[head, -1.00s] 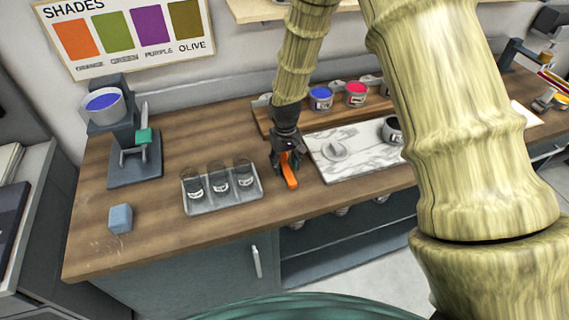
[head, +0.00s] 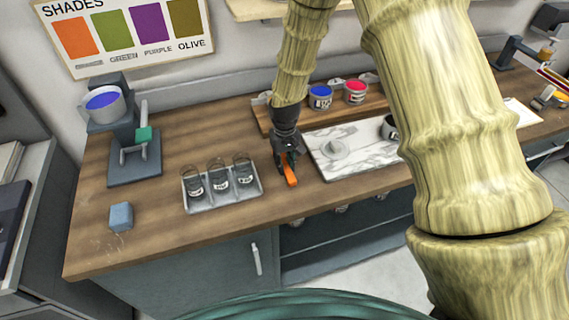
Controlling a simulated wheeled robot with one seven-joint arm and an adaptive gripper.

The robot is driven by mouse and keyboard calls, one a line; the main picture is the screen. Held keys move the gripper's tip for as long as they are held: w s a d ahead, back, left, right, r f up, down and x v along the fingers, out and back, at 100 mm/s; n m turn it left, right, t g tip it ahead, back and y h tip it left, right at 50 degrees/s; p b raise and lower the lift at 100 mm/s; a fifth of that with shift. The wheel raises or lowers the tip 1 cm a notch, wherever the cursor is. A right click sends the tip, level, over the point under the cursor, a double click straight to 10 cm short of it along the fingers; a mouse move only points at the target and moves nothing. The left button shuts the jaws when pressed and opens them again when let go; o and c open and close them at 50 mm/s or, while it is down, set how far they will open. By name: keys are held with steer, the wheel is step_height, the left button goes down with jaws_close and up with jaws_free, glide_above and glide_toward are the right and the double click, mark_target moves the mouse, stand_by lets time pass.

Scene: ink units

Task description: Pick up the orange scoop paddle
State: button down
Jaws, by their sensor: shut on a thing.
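The orange scoop paddle (head: 291,180) is at the counter's front part, between the jar tray and the marble slab. My gripper (head: 287,163) points down over it and is shut on it. The paddle's lower end sticks out below the fingers toward the front edge. Its upper part is partly hidden by the fingers. I cannot tell whether the paddle touches the counter.
A grey tray (head: 207,207) with 3 glass jars stands close to the left. A marble slab (head: 352,166) lies close to the right. Behind is a wooden rack (head: 272,121) with ink tubs. A blue block (head: 120,216) sits at the far left.

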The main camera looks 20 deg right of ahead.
steer(key=shift+r, duration=0.1)
steer(key=shift+w+r+b, duration=0.1)
steer(key=shift+r+b, duration=0.8)
steer(key=shift+r, duration=0.25)
steer(key=s+r+b, duration=0.1)
steer(key=s+b, duration=0.1)
steer(key=s, duration=0.3)
steer(key=s+a+b, duration=0.1)
steer(key=s, duration=0.4)
steer(key=s+a+r+b, duration=0.1)
steer(key=s+b, duration=0.1)
steer(key=s, duration=0.4)
steer(key=shift+a+r+b, duration=0.1)
steer(key=shift+r+b, duration=0.2)
steer(key=c, duration=1.9)
jaws_free()
jaws_close()
